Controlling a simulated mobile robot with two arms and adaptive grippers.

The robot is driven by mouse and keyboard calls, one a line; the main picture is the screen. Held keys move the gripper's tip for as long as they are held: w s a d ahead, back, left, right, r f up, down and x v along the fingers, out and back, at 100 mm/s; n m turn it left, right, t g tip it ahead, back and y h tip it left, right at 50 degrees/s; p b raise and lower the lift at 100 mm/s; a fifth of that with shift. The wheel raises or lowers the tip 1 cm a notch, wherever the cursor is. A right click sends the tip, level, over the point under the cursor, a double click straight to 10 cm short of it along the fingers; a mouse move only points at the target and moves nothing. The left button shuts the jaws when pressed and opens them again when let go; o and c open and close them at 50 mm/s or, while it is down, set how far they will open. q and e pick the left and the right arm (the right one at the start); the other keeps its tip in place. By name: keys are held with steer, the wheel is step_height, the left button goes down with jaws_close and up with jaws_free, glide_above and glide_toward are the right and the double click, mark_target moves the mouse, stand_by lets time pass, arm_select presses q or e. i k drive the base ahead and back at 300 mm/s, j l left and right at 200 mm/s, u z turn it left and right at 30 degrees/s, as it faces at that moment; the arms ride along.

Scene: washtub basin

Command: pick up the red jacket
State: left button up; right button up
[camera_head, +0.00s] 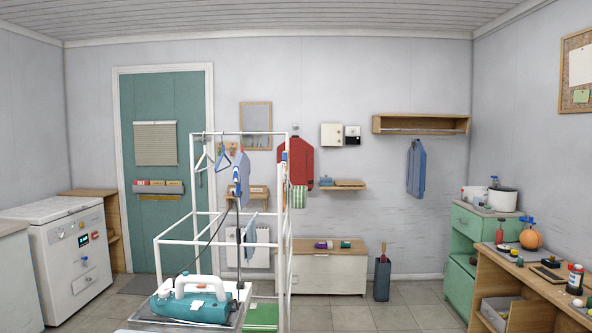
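The red jacket (301,161) hangs on the back wall, right of the mirror, near a hook. Its left edge is partly behind a white rack post and a blue item. A green-and-white striped cloth (298,196) shows just below it. Neither of my grippers is in view.
A white drying rack (204,213) with hangers stands between me and the back wall. A teal iron (190,307) rests in front. A white washer (66,262) is at left, a green cabinet (473,232) and wooden desk (527,274) at right.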

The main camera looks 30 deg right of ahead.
mark_target(302, 153)
steer(key=u, duration=0.75)
steer(key=j+u, duration=0.4)
steer(key=i+j+u, duration=0.1)
steer(key=j+u, duration=0.25)
steer(key=j, duration=0.15)
steer(key=i+j+u, duration=0.1)
steer(key=j+u, duration=0.3)
steer(key=i+j+z, duration=0.2)
steer(key=i+j, duration=0.3)
steer(key=i, duration=0.3)
steer(key=i+j+z, duration=0.15)
steer(key=i+j, duration=0.55)
steer(key=i+l+z, duration=0.25)
steer(key=z, duration=0.15)
steer(key=i+l+z, duration=0.1)
steer(key=i+z, duration=0.7)
steer(key=i+j+z, duration=0.1)
steer(key=i+z, duration=0.3)
steer(key=i+j+z, duration=0.25)
steer(key=z, duration=0.2)
steer(key=i+z, duration=0.4)
steer(key=i, duration=1.6)
steer(key=i+u, duration=0.25)
steer(key=i, duration=1.65)
steer(key=i+z, duration=0.2)
steer(key=i, duration=0.7)
steer(key=i+z, duration=0.2)
steer(key=i, duration=0.75)
